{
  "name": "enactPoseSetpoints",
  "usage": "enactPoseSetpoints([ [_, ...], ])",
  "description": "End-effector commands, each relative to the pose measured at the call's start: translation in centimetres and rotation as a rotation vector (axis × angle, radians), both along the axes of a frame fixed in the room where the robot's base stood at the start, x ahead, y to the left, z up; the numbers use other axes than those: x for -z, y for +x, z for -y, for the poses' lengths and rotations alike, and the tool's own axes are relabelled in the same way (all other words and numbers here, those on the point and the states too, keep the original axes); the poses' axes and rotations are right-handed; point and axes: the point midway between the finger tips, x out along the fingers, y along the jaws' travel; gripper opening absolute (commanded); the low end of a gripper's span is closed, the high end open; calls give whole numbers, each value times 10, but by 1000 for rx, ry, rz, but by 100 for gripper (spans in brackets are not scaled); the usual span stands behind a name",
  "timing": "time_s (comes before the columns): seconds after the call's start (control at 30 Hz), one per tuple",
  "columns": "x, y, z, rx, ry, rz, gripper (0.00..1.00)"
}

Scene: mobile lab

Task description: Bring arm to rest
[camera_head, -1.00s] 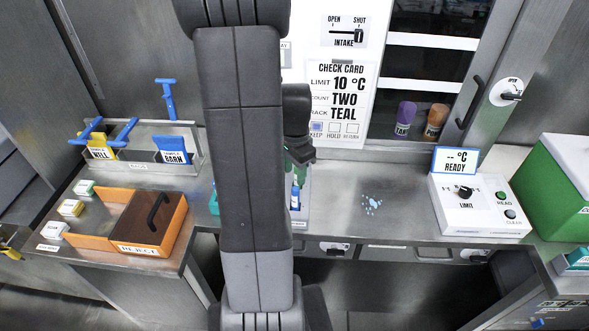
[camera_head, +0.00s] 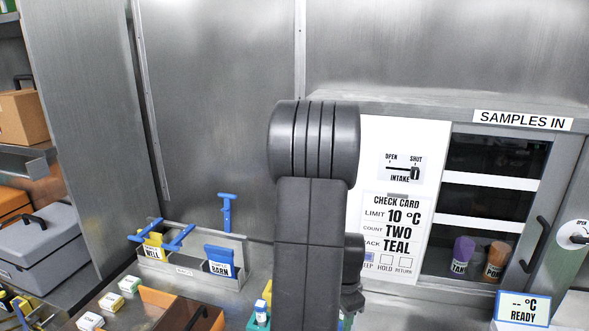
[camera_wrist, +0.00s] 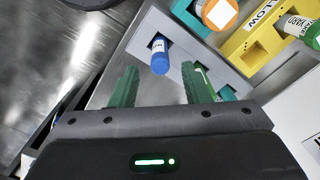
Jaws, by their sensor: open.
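My arm (camera_head: 309,240) rises across the middle of the head view, bent at a thick black joint. It hides part of the bench behind it. In the wrist view my gripper (camera_wrist: 158,88) shows two green fingers spread apart with nothing between them. A blue-capped vial (camera_wrist: 160,56) stands in a grey rack (camera_wrist: 184,40) just beyond the fingertips, apart from them. The gripper's fingers are hidden in the head view.
A yellow block (camera_wrist: 262,38) and an orange-capped vial (camera_wrist: 219,13) lie past the rack. In the head view, the check card (camera_head: 396,235) hangs behind my arm. An orange reject box (camera_head: 170,300) stands at lower left.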

Motion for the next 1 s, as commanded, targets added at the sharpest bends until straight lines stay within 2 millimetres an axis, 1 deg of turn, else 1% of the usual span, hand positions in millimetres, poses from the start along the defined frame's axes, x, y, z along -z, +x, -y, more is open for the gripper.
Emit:
enactPoseSetpoints([
  [0.1, 18, -1, 0, 0, 1, -6, 43],
  [0.3, 46, -1, 0, 0, 1, -4, 43],
  [0.5, 68, -1, 0, 0, 1, -4, 43],
  [0.6, 76, -1, 0, 0, 0, -2, 43],
  [0.73, 82, 0, 0, 0, 0, 1, 43],
  [0.8, 78, 0, 0, 0, 0, 1, 43],
  [1.0, 78, 0, 0, 0, 0, 1, 43],
])
